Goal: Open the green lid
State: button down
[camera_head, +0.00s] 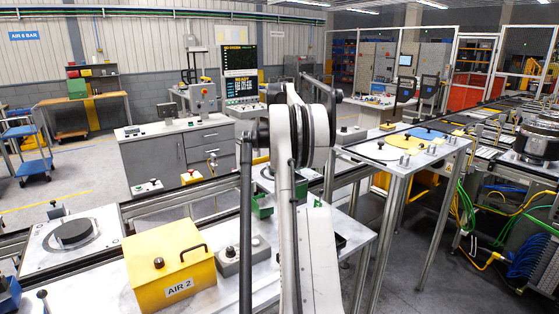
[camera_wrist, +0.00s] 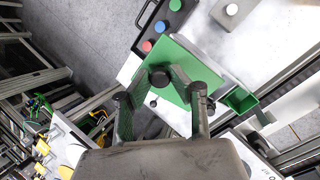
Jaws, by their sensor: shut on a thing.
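The green lid (camera_wrist: 176,92) is a flat green panel in the middle of the wrist view, with a round black knob (camera_wrist: 160,77) on it. My gripper (camera_wrist: 160,95) is over the lid, with one finger on each side of the knob, and is shut on it. The fingers and the gripper body cover part of the lid. I cannot tell whether the lid is raised off what lies under it. In the head view my arm hides most of this area; only green parts (camera_head: 262,208) show beside it.
In the wrist view a dark control box with red, blue and green buttons (camera_wrist: 147,46) lies beside the lid, and a small green bracket (camera_wrist: 240,99) is at its right. In the head view a yellow AIR 2 box (camera_head: 170,270) stands left of my arm.

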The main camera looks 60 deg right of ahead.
jog(key=shift+w+r, duration=0.1)
dwell(0.3)
jog(key=c, duration=1.5)
grip_release()
jog(key=shift+c, duration=0.2)
jog(key=v, duration=0.7)
jog(key=shift+r, duration=0.15)
jog(key=shift+w+d, duration=0.1)
